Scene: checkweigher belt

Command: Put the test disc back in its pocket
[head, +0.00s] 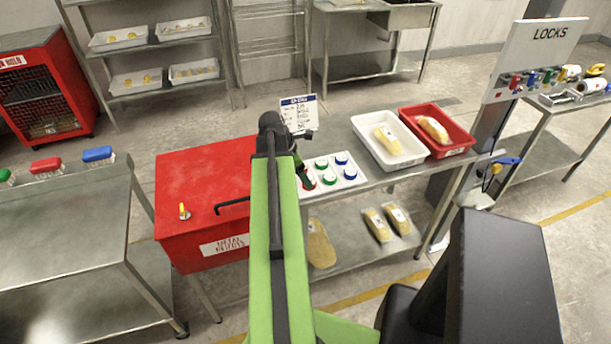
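A white disc tray (338,184) lies on the steel table, with two green discs (321,163) and two blue discs (341,158) in it. A red disc (309,184) shows at the tray's left end, right beside my gripper (303,174). I cannot tell whether the red disc sits in a pocket or is held. My gripper is over the left end of the tray, and my green arm hides most of it. Its fingers are too small and covered to tell open from shut. Any pocket behind my arm is hidden.
A red metal rejects box (200,200) with a black handle stands left of the tray. A white tray (388,160) and a red tray (462,140), each with a wrapped product, are to the right. A printed card (300,112) stands behind. A lock board (540,60) is further right.

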